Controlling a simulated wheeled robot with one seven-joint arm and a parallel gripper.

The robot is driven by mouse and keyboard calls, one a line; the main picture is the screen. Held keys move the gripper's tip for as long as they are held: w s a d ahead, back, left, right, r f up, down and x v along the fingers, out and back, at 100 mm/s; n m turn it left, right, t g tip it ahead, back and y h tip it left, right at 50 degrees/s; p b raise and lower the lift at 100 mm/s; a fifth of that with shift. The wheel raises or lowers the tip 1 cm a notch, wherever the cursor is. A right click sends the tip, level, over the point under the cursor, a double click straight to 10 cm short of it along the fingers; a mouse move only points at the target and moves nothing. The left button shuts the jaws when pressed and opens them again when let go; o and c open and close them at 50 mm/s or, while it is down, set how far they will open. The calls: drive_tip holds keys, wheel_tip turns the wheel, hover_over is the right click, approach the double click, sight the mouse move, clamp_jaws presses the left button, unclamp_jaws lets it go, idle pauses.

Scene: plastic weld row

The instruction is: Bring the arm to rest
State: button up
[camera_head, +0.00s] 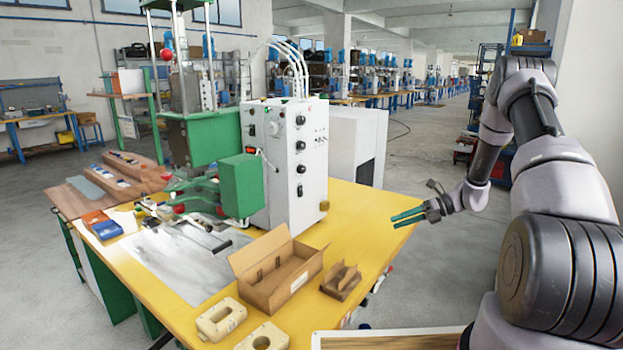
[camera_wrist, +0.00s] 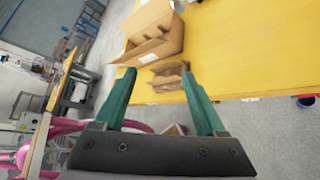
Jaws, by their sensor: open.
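My gripper (camera_head: 408,217) is at the end of my arm, which reaches in from the right in the head view. In the wrist view the open fingers (camera_wrist: 160,92) point toward the table edge, the open cardboard box (camera_wrist: 152,45) and the small cardboard insert (camera_wrist: 168,80). The gripper looks clear of all of them.
The cardboard box (camera_head: 270,292), the small insert (camera_head: 341,281) and two cream blocks (camera_head: 221,319) (camera_head: 264,337) lie on the table's front part. A white control cabinet (camera_head: 292,165) and a green press (camera_head: 240,185) stand behind. The table's right side is clear.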

drive_tip(key=s+a+r+n+h, duration=0.15)
drive_tip(key=s+r+n, duration=0.25)
drive_tip(key=r, duration=0.5)
drive_tip(key=s+a+r+n+h, duration=0.1)
drive_tip(key=s+r+n+h, duration=0.3)
drive_tip(key=r, duration=0.5)
drive_tip(key=s+a+r+n+h, duration=0.1)
drive_tip(key=s+a+r+n, duration=0.1)
drive_tip(key=s+r+n, duration=0.45)
drive_tip(key=s+d+r+n+t+h, duration=0.1)
drive_tip(key=s+r+n+t+h, duration=0.3)
drive_tip(key=s+r+n, duration=0.6)
drive_tip(key=shift+s+r+t+h, duration=0.35)
drive_tip(key=shift+s+r+t, duration=1)
drive_tip(key=shift+s, duration=1.95)
drive_tip(key=shift+r+g, duration=0.2)
drive_tip(key=shift+g, duration=0.05)
